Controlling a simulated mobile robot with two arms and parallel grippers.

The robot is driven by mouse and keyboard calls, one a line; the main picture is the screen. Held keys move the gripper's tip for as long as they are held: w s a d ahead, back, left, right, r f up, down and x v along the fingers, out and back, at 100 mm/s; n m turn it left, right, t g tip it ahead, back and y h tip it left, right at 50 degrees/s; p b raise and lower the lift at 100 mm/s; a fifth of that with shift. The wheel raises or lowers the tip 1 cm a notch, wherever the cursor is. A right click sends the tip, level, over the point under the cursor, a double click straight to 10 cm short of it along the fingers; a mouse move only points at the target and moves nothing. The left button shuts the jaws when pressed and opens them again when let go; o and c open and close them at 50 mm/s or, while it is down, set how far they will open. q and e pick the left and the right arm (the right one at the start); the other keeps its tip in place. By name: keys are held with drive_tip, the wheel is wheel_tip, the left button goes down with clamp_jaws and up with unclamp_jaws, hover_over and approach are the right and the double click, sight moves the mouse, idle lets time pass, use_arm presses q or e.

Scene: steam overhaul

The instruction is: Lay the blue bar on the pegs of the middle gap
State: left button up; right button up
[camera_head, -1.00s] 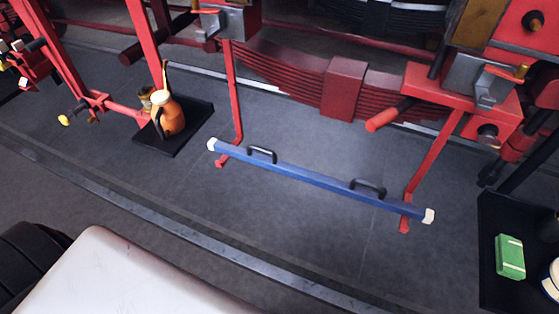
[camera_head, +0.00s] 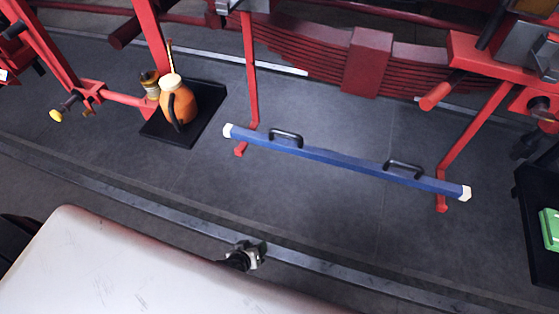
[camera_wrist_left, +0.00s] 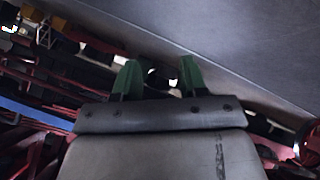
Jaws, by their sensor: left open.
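The long blue bar (camera_head: 340,161) with white end caps and two black handles lies across the lower ends of two red legs, the left leg (camera_head: 250,70) and the right leg (camera_head: 470,150). Their red feet show just below the bar near its ends. I cannot tell exactly how it rests on them. My left gripper (camera_wrist_left: 158,78) has two green fingers, spread apart with nothing held between them. In the left wrist view a blue strip (camera_wrist_left: 35,112), possibly the bar, shows at the left, apart from the fingers. My right gripper is not in view.
An orange can (camera_head: 176,102) stands on a black tray (camera_head: 205,103) left of the bar. A red leaf spring (camera_head: 320,60) is behind the bar. A green box (camera_head: 550,229) sits in a dark tray at the right. The grey floor in front of the bar is clear.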

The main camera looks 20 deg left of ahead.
use_arm(q)
drive_tip(key=w+d+r+n+t+b, duration=0.1)
drive_tip(key=w+r+n+t+b, duration=0.4)
drive_tip(key=w+r, duration=0.95)
drive_tip(key=n+t+y+p, duration=0.15)
drive_tip(key=n+t, duration=0.25)
drive_tip(key=n, duration=0.4)
approach(286, 133)
drive_tip(key=w, duration=0.3)
drive_tip(key=shift+y, duration=0.25)
drive_tip(key=w, duration=0.2)
drive_tip(key=w+b, duration=0.1)
drive_tip(key=w, duration=0.1)
drive_tip(key=w+b, duration=0.1)
drive_tip(key=w, duration=0.1)
drive_tip(key=shift+w+d+f, duration=0.1)
drive_tip(key=shift+w+f, duration=0.25)
drive_tip(key=shift+w, duration=0.2)
drive_tip(key=s+p, duration=0.1)
drive_tip(key=s, duration=0.2)
drive_tip(key=shift+s+r, duration=0.1)
drive_tip(key=shift+r, duration=0.05)
drive_tip(key=shift+s, duration=0.85)
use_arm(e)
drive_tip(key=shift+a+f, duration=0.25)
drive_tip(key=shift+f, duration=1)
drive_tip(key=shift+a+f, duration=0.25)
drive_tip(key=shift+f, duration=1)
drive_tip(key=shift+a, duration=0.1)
